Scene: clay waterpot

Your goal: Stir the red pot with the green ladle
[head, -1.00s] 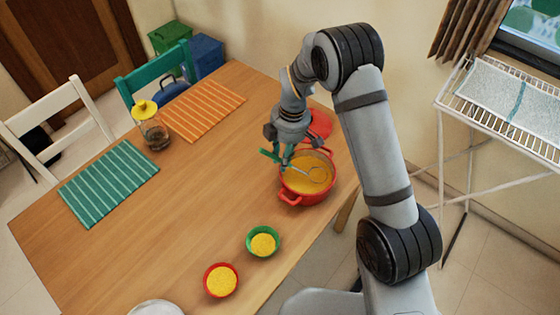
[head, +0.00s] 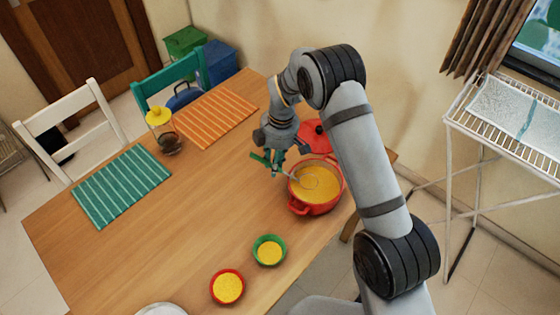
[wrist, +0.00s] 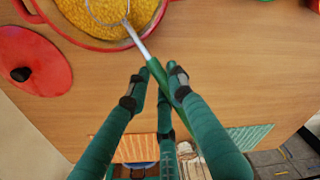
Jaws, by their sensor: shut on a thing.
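The red pot (head: 318,209) stands on the table, filled with a yellow-orange food; part of its rim shows in the wrist view (wrist: 62,33). My gripper (head: 276,160) is just left of and behind the pot, above the table. It is shut on the green handle of the ladle (head: 258,157); in the wrist view the handle (wrist: 156,73) passes between my fingertips (wrist: 158,77). The ladle's thin metal shaft slants over the pot rim, and its round wire head (wrist: 107,8) lies at the food inside, near the pot's left side. How deep it sits is unclear.
A red lid (head: 314,137) lies behind the pot, close to my gripper; the wrist view also shows it (wrist: 30,65). Green (head: 269,250) and red (head: 227,287) bowls of yellow food stand front left of the pot. A yellow-topped jar (head: 162,132) is farther left. The table's middle is clear.

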